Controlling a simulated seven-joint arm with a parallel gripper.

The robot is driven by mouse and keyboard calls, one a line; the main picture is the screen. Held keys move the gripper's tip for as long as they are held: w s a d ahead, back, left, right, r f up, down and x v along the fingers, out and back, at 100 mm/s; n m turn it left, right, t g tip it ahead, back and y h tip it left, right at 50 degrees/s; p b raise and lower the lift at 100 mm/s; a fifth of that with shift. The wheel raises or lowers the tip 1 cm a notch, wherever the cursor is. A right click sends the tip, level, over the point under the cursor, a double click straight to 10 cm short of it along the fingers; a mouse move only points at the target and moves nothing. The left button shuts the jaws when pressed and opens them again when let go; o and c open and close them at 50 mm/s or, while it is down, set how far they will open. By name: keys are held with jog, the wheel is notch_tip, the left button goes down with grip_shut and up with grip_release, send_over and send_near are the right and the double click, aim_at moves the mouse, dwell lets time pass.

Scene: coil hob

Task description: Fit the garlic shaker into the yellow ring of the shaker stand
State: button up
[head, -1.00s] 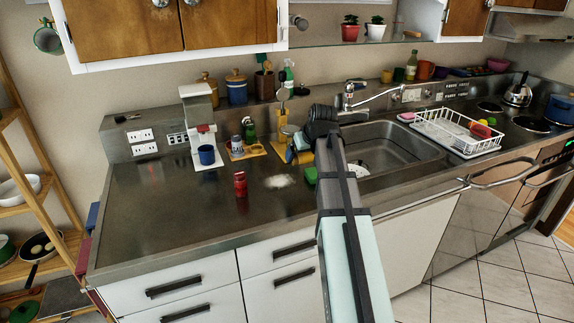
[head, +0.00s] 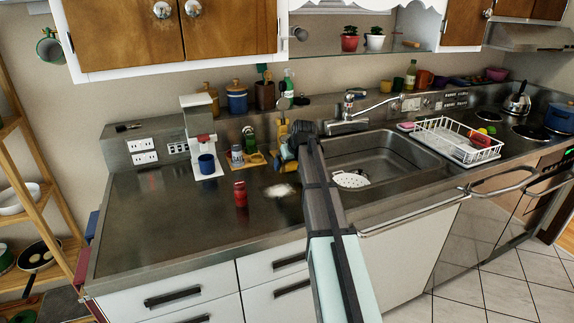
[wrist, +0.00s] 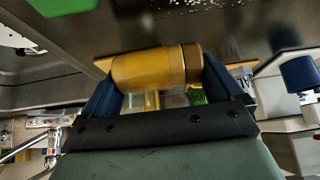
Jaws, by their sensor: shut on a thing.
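My gripper (wrist: 155,95) is shut on a gold-yellow cylinder, the garlic shaker (wrist: 150,69), which lies crosswise between the blue fingertips in the wrist view. In the head view my gripper (head: 287,151) is over the counter, left of the sink, and my arm and fingers mostly hide the shaker. The shaker stand (head: 247,164), a yellow-tan base with small containers by it, is just left of my gripper. A yellow ring (head: 257,158) seems to show at its right side. Whether the shaker touches anything cannot be told.
A white coffee machine (head: 201,130) with a blue mug (head: 207,165) stands left of the stand. The sink (head: 385,160) is on the right. The left counter is clear.

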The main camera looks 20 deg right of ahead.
jog(key=w+f, duration=0.2)
jog(key=shift+w, duration=0.4)
jog(key=shift+f, duration=0.3)
jog(key=o, duration=0.8)
jog(key=shift+o, duration=0.2)
jog(key=shift+r, duration=0.1)
jog(key=shift+s+r, duration=0.1)
jog(key=shift+r, duration=0.2)
jog(key=v, duration=1.1)
jog(key=shift+s+r, duration=0.2)
jog(key=shift+r, duration=0.15)
